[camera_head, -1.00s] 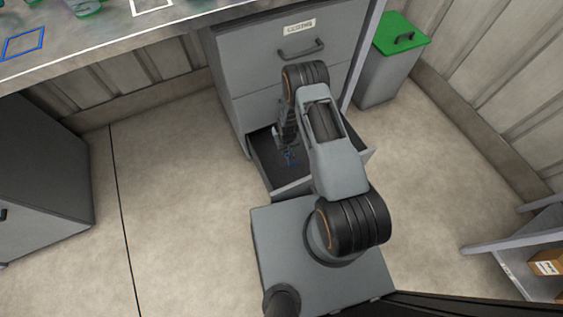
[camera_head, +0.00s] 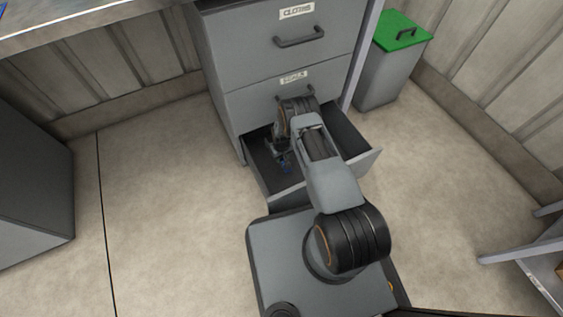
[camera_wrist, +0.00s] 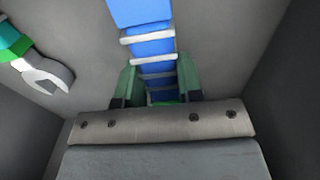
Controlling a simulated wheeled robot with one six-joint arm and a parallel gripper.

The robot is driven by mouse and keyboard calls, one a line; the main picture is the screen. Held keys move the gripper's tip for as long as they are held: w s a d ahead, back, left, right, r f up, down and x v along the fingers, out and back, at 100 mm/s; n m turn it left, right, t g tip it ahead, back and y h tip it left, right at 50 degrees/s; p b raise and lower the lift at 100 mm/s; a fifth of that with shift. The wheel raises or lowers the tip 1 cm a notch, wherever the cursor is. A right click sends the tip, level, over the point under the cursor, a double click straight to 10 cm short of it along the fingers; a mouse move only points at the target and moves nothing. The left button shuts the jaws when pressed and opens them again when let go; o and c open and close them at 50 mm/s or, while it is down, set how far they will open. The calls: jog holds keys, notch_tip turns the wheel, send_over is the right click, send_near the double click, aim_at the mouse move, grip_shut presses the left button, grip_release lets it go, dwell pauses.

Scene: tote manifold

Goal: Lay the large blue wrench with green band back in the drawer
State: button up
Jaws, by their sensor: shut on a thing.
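My gripper (camera_wrist: 158,88) is shut on a blue bar-shaped handle with pale grey bands, which I take to be the blue wrench (camera_wrist: 152,47). Its ends and any green band on it are not clearly seen. In the head view my gripper (camera_head: 282,158) is down inside the open drawer (camera_head: 287,198), with a small patch of blue at its tip. In the wrist view, another tool (camera_wrist: 45,73) lies to the left, with a grey open jaw, a green band and a bit of blue at the picture's edge.
The drawer is the lower one of a grey cabinet (camera_head: 235,60); an upper drawer labelled cloths is shut. Drawer walls stand close around my gripper. A grey bin with a green lid (camera_head: 402,38) stands right.

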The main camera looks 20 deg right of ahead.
jog(key=shift+f+b, duration=0.85)
jog(key=shift+f, duration=0.95)
jog(key=shift+f, duration=0.2)
jog(key=o, duration=1)
jog(key=shift+r, duration=0.15)
notch_tip(320, 180, up, 12)
jog(key=p, duration=0.5)
